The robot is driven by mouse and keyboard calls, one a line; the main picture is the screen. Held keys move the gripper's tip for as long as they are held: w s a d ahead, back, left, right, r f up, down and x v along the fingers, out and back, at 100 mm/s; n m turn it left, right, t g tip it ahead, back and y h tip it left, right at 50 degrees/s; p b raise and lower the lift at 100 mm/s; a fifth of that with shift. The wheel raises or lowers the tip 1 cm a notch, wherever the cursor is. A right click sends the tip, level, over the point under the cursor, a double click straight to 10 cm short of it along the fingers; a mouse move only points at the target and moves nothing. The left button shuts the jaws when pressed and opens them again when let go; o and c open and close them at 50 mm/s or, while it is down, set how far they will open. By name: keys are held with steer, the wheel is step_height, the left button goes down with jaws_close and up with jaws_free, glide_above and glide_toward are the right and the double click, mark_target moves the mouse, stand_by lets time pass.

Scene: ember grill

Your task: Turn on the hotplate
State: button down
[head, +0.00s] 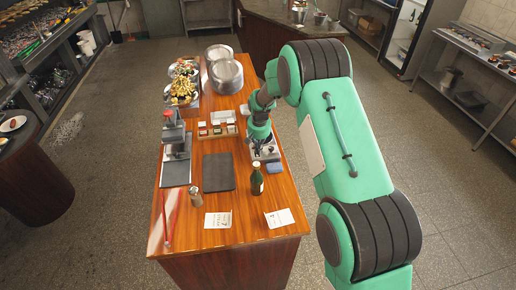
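A small grey appliance (274,155), which looks like the hotplate, sits at the right edge of the wooden counter. My green arm reaches over the counter from the right. My gripper (262,144) points down at the top of this appliance. It is dark and small in the head view and covers part of the appliance. I cannot tell whether it touches the appliance or whether its fingers are open or shut. The appliance's knob or switch cannot be made out, and no on or off light is visible.
On the counter (225,240) are a dark flat board (218,173), a green bottle (257,183), a shaker (195,197), a grey press-like device (176,143), small condiment containers (217,129) and stacked plates (226,77). A blue sponge-like block (274,168) lies beside the appliance.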

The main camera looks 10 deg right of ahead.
steer(key=shift+s+f, duration=0.3)
steer(key=shift+s, duration=0.4)
steer(key=shift+r, duration=0.1)
steer(key=shift+w+r, duration=0.1)
steer(key=shift+r, duration=0.35)
step_height(320, 180, up, 13)
steer(key=s+p, duration=0.1)
steer(key=shift+s, duration=0.3)
steer(key=shift+w+r, duration=0.1)
steer(key=shift+r, duration=0.1)
steer(key=shift+w+r+p, duration=0.25)
steer(key=shift+w+p, duration=0.3)
steer(key=shift+p, duration=0.45)
